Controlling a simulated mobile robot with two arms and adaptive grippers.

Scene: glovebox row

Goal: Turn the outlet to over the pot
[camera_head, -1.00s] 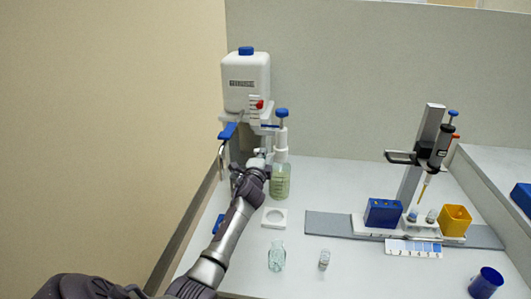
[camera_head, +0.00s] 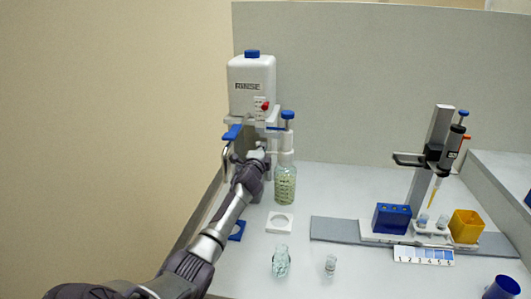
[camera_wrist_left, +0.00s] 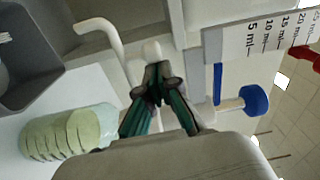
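The white rinse dispenser (camera_head: 250,88) has a blue cap and hangs at the back left. Below it are a blue lever (camera_head: 232,132) and a thin bent tube (camera_head: 226,157). In the left wrist view a pale curved tube (camera_wrist_left: 100,30) runs beside the fingers. My left gripper (camera_wrist_left: 158,72) has its fingertips together at a pale stub (camera_wrist_left: 152,50); whether they pinch it is unclear. In the head view the left gripper (camera_head: 260,158) is just below the dispenser. I cannot single out the pot for certain. My right gripper is not in view.
A bottle with greenish liquid (camera_head: 285,187) stands close right of my gripper. A white holed plate (camera_head: 280,222), a glass bottle (camera_head: 281,263) and a small vial (camera_head: 330,265) are nearer. A pipette stand (camera_head: 432,155), blue block (camera_head: 391,219) and yellow box (camera_head: 466,226) stand right.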

